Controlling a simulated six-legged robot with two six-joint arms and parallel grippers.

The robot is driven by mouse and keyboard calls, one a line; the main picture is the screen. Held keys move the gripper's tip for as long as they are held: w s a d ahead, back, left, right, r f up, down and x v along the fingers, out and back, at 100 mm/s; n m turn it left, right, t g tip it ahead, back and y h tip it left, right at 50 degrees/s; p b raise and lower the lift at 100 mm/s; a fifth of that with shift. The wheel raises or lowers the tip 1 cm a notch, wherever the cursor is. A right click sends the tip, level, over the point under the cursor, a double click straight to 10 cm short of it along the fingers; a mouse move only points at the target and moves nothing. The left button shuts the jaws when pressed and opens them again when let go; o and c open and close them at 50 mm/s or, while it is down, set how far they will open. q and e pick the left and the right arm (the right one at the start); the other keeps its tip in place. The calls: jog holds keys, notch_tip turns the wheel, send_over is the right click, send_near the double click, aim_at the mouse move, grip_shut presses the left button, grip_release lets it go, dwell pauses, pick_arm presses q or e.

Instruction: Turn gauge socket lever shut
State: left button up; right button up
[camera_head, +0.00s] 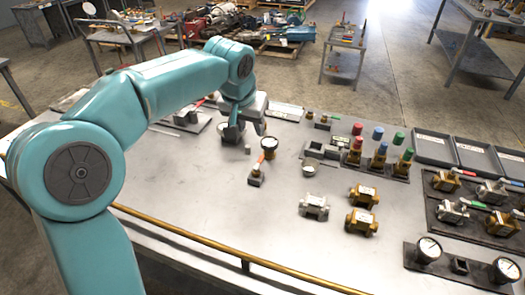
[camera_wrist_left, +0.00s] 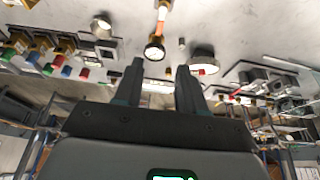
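A small valve-like socket block (camera_head: 256,178) with an orange-red lever (camera_head: 261,162) stands on the grey table, in the middle of the head view. The lever points away from me, towards a round dark-rimmed gauge (camera_head: 269,145). In the left wrist view the lever (camera_wrist_left: 161,27) and the gauge (camera_wrist_left: 154,50) show near the top middle, beyond the fingertips. My left gripper (camera_head: 243,132) is above the table, left of and beyond the lever. In the wrist view its fingers (camera_wrist_left: 160,72) are apart with nothing between them. My right gripper is not in view.
A small grey cylinder (camera_head: 248,150) and a dark-topped cup (camera_head: 231,132) stand close to the left gripper. Brass valves (camera_head: 362,221), coloured-cap fittings (camera_head: 380,150) and two gauges (camera_head: 428,250) are to the right. A brass rail (camera_head: 200,241) runs along the near edge.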

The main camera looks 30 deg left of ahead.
aim_at(261, 158)
pick_arm(q)
jog(key=x, duration=1.5)
jog(key=shift+d+f, duration=0.1)
jog(key=shift+f, duration=0.25)
grip_shut()
